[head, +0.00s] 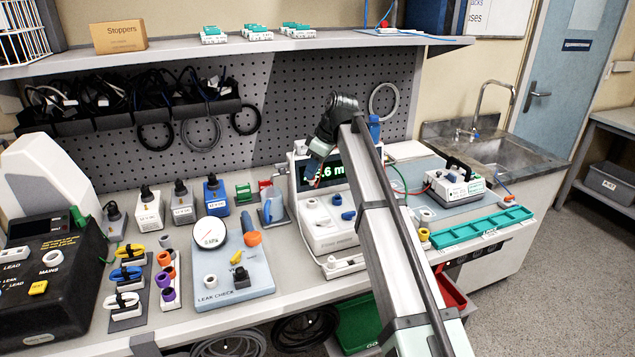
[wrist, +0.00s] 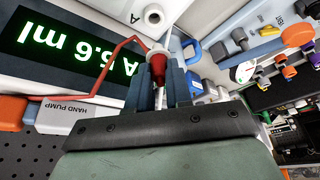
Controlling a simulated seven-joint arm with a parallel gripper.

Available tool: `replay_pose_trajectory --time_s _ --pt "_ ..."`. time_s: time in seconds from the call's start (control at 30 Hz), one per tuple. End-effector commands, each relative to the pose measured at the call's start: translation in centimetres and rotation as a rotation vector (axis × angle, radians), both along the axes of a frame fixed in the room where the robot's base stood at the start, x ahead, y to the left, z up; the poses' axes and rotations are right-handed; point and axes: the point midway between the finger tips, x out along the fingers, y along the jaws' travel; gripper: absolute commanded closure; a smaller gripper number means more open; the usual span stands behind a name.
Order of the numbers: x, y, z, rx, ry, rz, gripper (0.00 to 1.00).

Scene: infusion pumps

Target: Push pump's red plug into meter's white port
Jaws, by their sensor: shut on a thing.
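My gripper (wrist: 158,88) is shut on the red plug (wrist: 157,68), which sits between its two blue-grey fingers in the wrist view. A thin red lead runs from the plug to the left. A white round port (wrist: 153,14) lies just beyond the plug's tip, and the two look apart. The meter (head: 333,227) is the white unit with a lit green display in the head view; its display (wrist: 62,52) fills the left of the wrist view. In the head view my gripper (head: 317,158) is in front of the display, partly hidden by my arm. I cannot tell which unit is the pump.
A pale leak-check board with a gauge (head: 211,233) stands left of the meter. A white unit with a handle (head: 455,188) and a teal tray (head: 481,227) are to the right. Several plugs and bottles crowd the bench left. The shelf (head: 230,50) overhangs behind.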

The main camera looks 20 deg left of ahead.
Motion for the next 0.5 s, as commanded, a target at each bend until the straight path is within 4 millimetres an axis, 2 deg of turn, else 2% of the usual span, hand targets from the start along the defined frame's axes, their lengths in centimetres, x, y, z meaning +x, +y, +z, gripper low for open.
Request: replay_pose_trajectory --time_s 0.27,0.5 --pt "0.1 0.0 -0.6 0.006 0.003 -0.032 1.00" --pt "0.1 0.0 -2.4 0.005 0.003 -0.031 1.00"
